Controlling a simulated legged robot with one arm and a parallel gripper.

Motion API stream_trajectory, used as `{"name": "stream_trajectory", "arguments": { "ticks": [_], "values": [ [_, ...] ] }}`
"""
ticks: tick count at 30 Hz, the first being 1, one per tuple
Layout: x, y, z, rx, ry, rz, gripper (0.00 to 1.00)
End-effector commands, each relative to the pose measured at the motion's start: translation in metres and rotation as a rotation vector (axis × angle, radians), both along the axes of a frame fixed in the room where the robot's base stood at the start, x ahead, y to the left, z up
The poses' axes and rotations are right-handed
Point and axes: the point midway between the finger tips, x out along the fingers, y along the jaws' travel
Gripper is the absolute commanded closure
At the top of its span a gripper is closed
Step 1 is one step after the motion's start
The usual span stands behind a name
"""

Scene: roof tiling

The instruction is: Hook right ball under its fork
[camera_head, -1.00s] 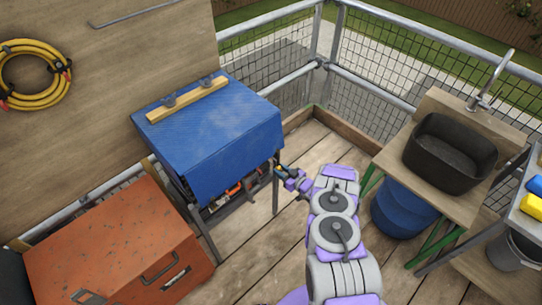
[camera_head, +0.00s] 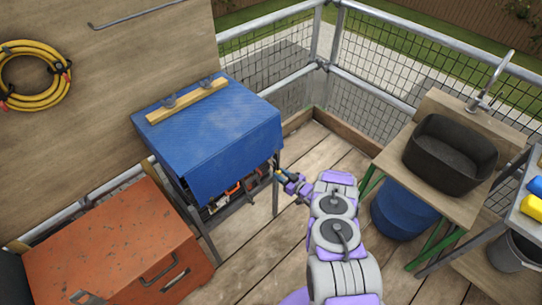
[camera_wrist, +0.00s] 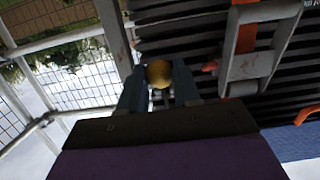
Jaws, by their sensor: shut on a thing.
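My gripper (camera_wrist: 160,88) is shut on a small yellow ball (camera_wrist: 159,74), which sits between the two fingertips in the wrist view. In the head view my gripper (camera_head: 282,173) is at the right edge of the blue cover (camera_head: 205,125), beside the stand's leg. A grey metal bracket with an orange part (camera_wrist: 248,45) is right of the ball in the wrist view, apart from it. I cannot tell which part is the ball's fork.
The cover drapes over a metal stand (camera_head: 208,240) with tools beneath. An orange chest (camera_head: 115,250) stands at left. A black basin (camera_head: 450,155) sits on a wooden bench above a blue barrel (camera_head: 400,212). Mesh railing closes the back; floorboards between are clear.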

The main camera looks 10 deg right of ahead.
Motion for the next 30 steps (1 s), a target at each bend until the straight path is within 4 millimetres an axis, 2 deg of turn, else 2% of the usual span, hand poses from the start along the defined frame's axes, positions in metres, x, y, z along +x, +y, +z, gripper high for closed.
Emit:
{"name": "stream_trajectory", "arguments": {
  "ticks": [11,30],
  "values": [
    [0.001,0.001,-0.002,0.000,0.002,0.000,0.85],
    [0.028,0.020,-0.004,-0.002,0.001,-0.001,0.84]
  ]
}}
